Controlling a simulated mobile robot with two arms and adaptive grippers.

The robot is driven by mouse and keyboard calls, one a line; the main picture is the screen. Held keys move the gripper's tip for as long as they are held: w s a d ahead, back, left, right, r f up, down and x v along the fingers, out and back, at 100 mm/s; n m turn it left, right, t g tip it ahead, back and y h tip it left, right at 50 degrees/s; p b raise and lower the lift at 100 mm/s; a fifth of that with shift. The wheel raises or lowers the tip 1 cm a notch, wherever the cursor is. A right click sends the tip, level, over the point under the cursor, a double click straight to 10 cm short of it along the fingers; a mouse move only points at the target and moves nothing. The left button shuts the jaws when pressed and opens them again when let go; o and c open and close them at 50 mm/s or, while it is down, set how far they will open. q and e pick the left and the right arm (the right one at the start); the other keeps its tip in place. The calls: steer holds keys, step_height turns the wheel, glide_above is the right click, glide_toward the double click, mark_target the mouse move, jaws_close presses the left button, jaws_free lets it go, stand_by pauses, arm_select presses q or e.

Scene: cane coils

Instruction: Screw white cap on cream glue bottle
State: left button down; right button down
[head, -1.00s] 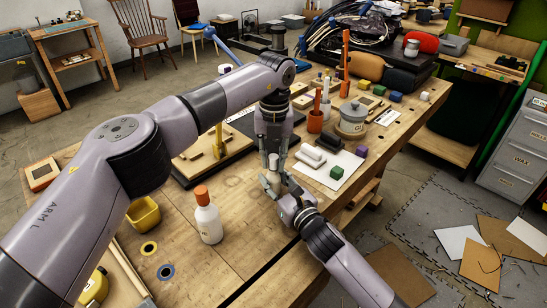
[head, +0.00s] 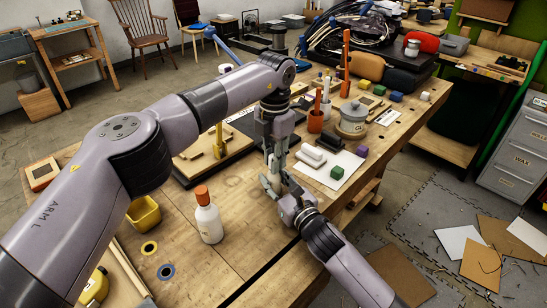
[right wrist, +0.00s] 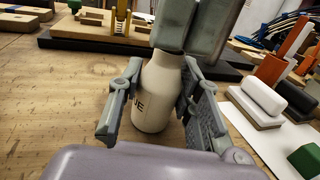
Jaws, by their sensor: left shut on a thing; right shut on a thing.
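The cream glue bottle (right wrist: 152,98) stands upright on the bench in the right wrist view, with dark letters on its side. My right gripper (right wrist: 162,92) is shut around its body, one finger on each side. My left gripper (right wrist: 188,30) comes down from above and is shut at the bottle's neck. Its fingers hide the white cap and the bottle's top, so I cannot see how the cap sits. In the head view, my left gripper (head: 276,162) is directly above my right gripper (head: 275,185), and the two hide most of the bottle.
A white bottle with an orange cap (head: 208,222) stands to the left. A white sheet (head: 330,162) with blocks, including a green block (head: 337,172), lies to the right.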

arm_select(q)
steer(key=m, duration=0.3)
steer(key=shift+d, duration=0.1)
arm_select(e)
steer(key=shift+f, duration=0.1)
arm_select(q)
steer(key=c, duration=1.4)
jaws_free()
steer(key=shift+c, duration=0.2)
steer(key=shift+r, duration=2.3)
